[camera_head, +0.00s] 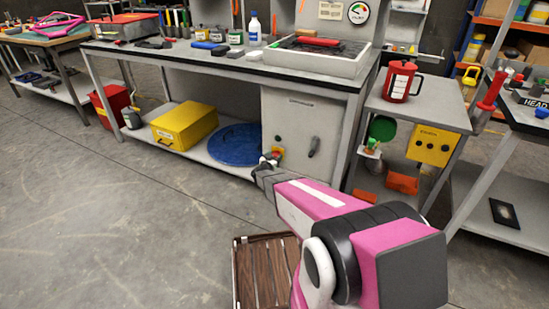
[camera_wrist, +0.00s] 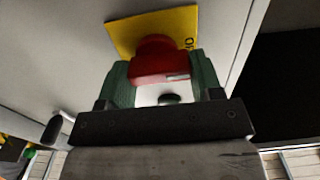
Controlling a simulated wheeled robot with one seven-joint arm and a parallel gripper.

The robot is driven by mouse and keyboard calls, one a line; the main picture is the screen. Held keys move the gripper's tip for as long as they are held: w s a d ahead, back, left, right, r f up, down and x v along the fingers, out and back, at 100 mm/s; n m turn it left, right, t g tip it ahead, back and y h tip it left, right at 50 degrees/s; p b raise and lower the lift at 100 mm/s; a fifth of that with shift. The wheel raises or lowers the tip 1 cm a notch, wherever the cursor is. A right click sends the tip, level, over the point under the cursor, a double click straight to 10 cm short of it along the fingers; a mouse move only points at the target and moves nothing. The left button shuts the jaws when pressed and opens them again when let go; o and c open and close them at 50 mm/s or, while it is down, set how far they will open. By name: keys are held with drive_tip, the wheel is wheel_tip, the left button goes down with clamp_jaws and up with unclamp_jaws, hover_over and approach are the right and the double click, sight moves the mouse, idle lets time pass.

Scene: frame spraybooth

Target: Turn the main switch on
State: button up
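The main switch is a red knob (camera_wrist: 160,58) on a square yellow plate (camera_wrist: 122,36) with partly hidden lettering in the wrist view. It sits on the front of a grey cabinet (camera_head: 305,115) under the workbench. In the head view my gripper (camera_head: 269,161) is at the left part of the cabinet front, against the small yellow plate (camera_head: 277,160). In the wrist view the green fingers of my gripper (camera_wrist: 160,66) flank the red knob and appear to touch both its sides. The fingertips partly hide the plate, and the knob's exact angle is hard to tell.
A dark handle (camera_head: 314,147) is on the cabinet, right of the switch. A blue round lid (camera_head: 236,145) and yellow box (camera_head: 186,126) lie on the low shelf. A wooden slatted pallet (camera_head: 262,272) is on the floor under my arm. The floor at left is clear.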

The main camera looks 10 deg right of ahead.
drive_tip(key=shift+m, duration=0.3)
drive_tip(key=m, duration=0.3)
drive_tip(key=shift+s+d+m, duration=0.1)
drive_tip(key=shift+m, duration=0.3)
drive_tip(key=m, duration=0.9)
drive_tip(key=shift+s+d, duration=0.1)
drive_tip(key=shift+f+m, duration=0.1)
drive_tip(key=shift+m, duration=2.2)
drive_tip(key=o, duration=0.9)
